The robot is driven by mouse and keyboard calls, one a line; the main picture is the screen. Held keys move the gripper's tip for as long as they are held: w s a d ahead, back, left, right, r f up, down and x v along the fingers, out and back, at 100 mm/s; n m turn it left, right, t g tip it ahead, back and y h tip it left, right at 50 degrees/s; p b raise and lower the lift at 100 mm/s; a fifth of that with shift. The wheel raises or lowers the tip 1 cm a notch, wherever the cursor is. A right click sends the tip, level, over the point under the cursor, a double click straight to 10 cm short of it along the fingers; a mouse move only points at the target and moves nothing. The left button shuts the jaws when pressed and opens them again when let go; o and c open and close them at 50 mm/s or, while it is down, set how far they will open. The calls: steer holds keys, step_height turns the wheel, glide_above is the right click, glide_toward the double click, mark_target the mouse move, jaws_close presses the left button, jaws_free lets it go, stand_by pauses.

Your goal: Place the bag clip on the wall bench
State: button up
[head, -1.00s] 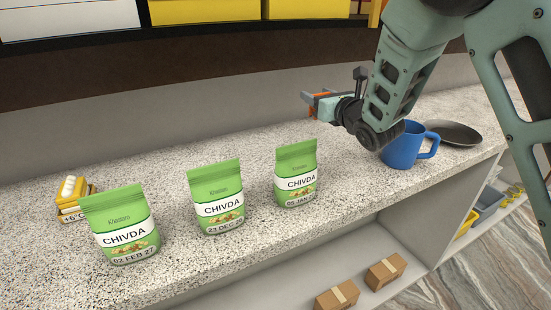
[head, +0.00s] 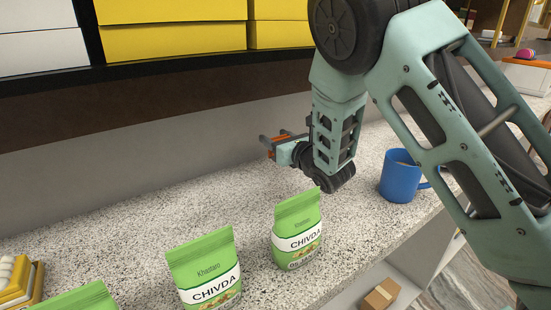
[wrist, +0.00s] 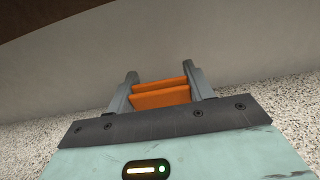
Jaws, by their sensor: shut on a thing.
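The orange bag clip (wrist: 160,95) sits between the two grey fingers of my gripper (wrist: 164,86) in the wrist view. My gripper is shut on it. In the head view my gripper (head: 271,147) holds the clip (head: 280,150) above the speckled counter top (head: 130,222), near the wall behind it. The height of the clip over the counter is hard to tell. No surface that is clearly the wall bench can be told apart from this counter.
Green chivda bags (head: 298,235) stand along the counter's front part. A yellow stack (head: 20,282) is at the far left. The counter behind the bags is clear.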

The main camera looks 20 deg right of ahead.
steer(key=shift+f, duration=2.1)
steer(key=o, duration=1)
steer(key=shift+f, duration=0.1)
steer(key=shift+c, duration=0.2)
steer(key=b+v, duration=0.1)
steer(key=v, duration=1.1)
steer(key=shift+b, duration=0.35)
